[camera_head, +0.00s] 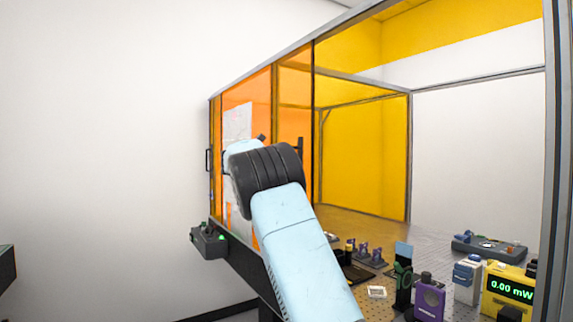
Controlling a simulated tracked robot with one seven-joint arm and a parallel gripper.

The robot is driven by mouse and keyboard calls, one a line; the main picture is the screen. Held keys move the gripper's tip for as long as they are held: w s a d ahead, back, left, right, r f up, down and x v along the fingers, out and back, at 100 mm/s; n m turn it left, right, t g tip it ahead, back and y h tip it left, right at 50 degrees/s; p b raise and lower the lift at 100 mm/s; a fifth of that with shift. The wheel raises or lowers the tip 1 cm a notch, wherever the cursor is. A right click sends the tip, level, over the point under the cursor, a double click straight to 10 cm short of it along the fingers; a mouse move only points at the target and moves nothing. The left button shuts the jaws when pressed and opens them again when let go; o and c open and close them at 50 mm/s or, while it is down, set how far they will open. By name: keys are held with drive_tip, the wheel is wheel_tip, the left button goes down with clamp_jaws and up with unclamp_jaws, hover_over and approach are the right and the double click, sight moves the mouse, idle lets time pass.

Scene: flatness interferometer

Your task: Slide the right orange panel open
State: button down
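The orange panels stand at the left of the enclosure's front. The right orange panel (294,108) ends at a dark upright edge, and a black handle (300,147) shows near that edge, just right of my arm's black joint. The left orange panel (246,92) is beside it, with a black handle at its far left (208,160). Right of the dark edge, the front looks open onto the bench inside. My arm reaches up in front of the panels and covers their middle. My gripper is hidden behind the arm, so its fingers and any contact with a handle cannot be seen.
Optics mounts (370,253), a purple device (429,297) and a yellow meter reading 0.00 mW (508,292) stand on the bench at the right. A small dark box with green on top (208,240) sits at the left corner. The floor left of the enclosure looks clear.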

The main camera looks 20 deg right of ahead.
drive_tip(key=shift+s+d, duration=0.1)
drive_tip(key=shift+d, duration=0.5)
drive_tip(key=c, duration=1.4)
unclamp_jaws()
drive_tip(key=shift+a, duration=0.1)
drive_tip(key=shift+o, duration=0.9)
drive_tip(key=shift+a, duration=0.15)
drive_tip(key=shift+a, duration=0.15)
drive_tip(key=a, duration=1.3)
drive_tip(key=shift+a, duration=0.4)
